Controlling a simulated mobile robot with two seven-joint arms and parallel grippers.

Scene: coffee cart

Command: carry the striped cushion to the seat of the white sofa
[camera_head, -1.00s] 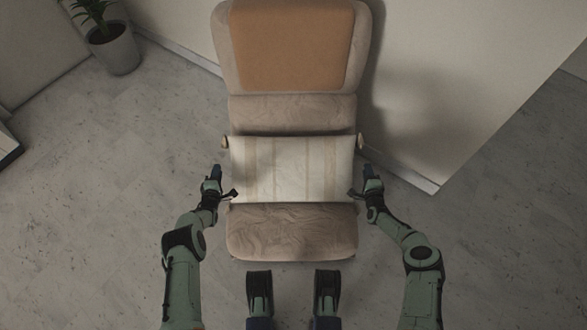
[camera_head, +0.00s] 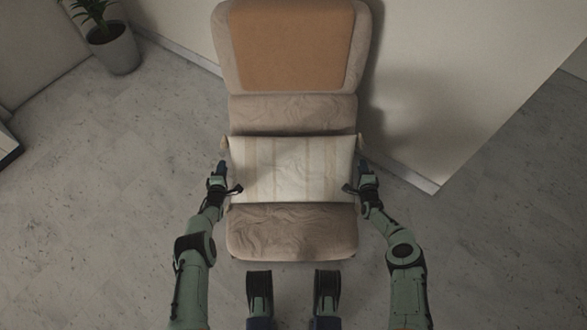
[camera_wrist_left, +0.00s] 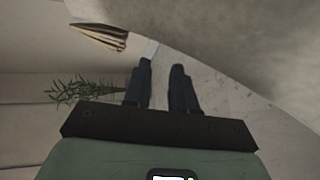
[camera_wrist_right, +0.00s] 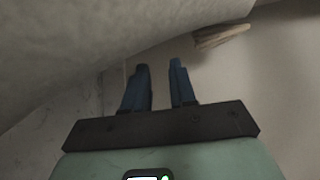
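The striped cushion (camera_head: 292,170), cream with tan bands, lies flat across the seat of a beige chair. My left gripper (camera_head: 222,166) is beside the cushion's left edge, and my right gripper (camera_head: 361,167) is beside its right edge. In the left wrist view the fingers (camera_wrist_left: 162,64) are apart with nothing visible between them. In the right wrist view the fingers (camera_wrist_right: 160,66) are also apart and empty. A large pale surface runs close to the fingers in both wrist views; I cannot tell whether they touch it. The white sofa is not in view.
The beige chair (camera_head: 292,235) has a tan back panel (camera_head: 292,45) and small armrest ends (camera_head: 224,142) near the cushion's far corners. A wall corner (camera_head: 432,187) stands to the right. A potted plant (camera_head: 115,50) is at the upper left.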

